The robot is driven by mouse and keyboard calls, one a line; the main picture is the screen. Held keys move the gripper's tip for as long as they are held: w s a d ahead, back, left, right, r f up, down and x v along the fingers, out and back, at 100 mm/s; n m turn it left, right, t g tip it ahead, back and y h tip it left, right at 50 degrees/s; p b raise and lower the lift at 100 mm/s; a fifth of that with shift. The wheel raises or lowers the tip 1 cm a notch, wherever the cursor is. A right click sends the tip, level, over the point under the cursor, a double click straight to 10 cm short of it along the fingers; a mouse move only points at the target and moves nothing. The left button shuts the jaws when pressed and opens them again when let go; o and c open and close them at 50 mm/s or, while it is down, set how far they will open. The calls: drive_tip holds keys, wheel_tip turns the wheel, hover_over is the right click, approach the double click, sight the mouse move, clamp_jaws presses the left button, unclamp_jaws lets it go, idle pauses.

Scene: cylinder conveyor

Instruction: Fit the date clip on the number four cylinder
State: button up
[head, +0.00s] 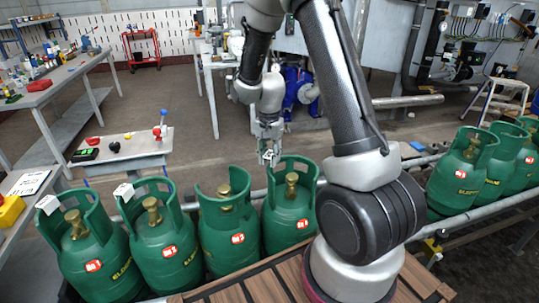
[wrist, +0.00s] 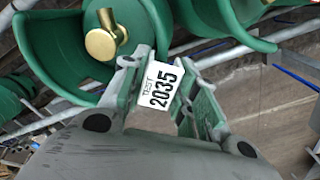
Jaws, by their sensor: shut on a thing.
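A row of green gas cylinders with red number labels stands in the head view. The fourth from the left (head: 283,222), taken as number four, has a brass valve (head: 291,185) inside its collar. My gripper (head: 268,156) is at the top left of that collar, shut on a white date clip. In the wrist view the clip (wrist: 159,84) reads "TEST 2035" between my fingertips (wrist: 160,90). A green collar (wrist: 150,30) with a brass valve (wrist: 105,37) lies just beyond it. I cannot tell whether the clip touches the rim.
White clips sit on the collars of the first (head: 48,204) and second (head: 124,192) cylinders. The third cylinder (head: 224,240) shows no clip. More cylinders (head: 463,172) stand at the right by the conveyor rail (head: 490,212). A small table (head: 122,148) stands behind the row.

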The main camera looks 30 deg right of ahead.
sight(269, 155)
drive_tip(key=shift+f, duration=1.45)
drive_tip(key=o, duration=0.9)
drive_tip(key=shift+r, duration=0.1)
wheel_tip(269, 155, up, 12)
drive_tip(key=shift+f, duration=0.1)
